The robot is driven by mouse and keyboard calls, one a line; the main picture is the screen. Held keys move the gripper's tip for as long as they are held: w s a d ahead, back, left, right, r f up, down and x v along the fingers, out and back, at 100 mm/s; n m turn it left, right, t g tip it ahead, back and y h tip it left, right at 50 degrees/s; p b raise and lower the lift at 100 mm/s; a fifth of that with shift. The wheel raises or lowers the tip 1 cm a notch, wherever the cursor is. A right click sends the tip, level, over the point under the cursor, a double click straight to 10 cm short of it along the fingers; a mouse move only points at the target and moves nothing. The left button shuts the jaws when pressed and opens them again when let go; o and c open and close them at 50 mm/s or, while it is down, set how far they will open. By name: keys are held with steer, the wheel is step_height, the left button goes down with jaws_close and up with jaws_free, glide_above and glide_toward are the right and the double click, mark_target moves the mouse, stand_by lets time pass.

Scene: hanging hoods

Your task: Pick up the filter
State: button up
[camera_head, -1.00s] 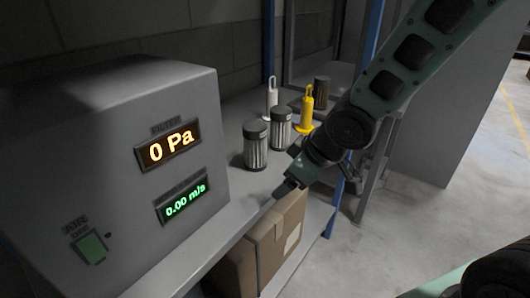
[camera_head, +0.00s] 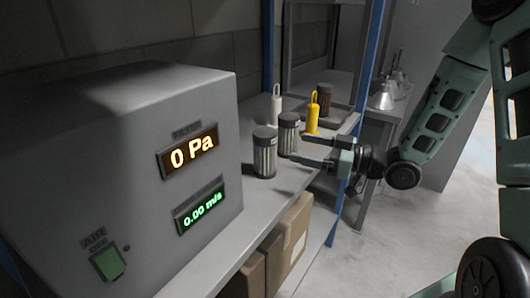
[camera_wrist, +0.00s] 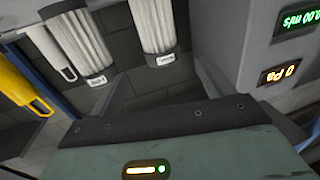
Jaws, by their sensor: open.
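Two grey ribbed filter canisters with dark lids stand upright on the shelf: the nearer filter (camera_head: 264,155) and the farther filter (camera_head: 288,137). A darker brownish canister (camera_head: 323,100) stands farther back. In the wrist view the two ribbed canisters show at the top, one at left (camera_wrist: 82,45) and one right of it (camera_wrist: 155,28). My gripper (camera_head: 298,147) is open and empty, its two fingers pointing left toward the canisters from the right. Whether a finger touches one cannot be told.
A grey control box (camera_head: 120,170) with lit displays stands at the left. A yellow handled object (camera_head: 312,118) and a white one (camera_head: 277,108) stand behind the filters. Cardboard boxes (camera_head: 290,235) sit below the shelf (camera_head: 222,245). A blue post (camera_head: 370,60) rises behind my gripper.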

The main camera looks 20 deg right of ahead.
mark_target(258, 138)
steer(key=shift+p+x, duration=1.15)
steer(key=shift+x, duration=5.25)
steer(key=c, duration=1.2)
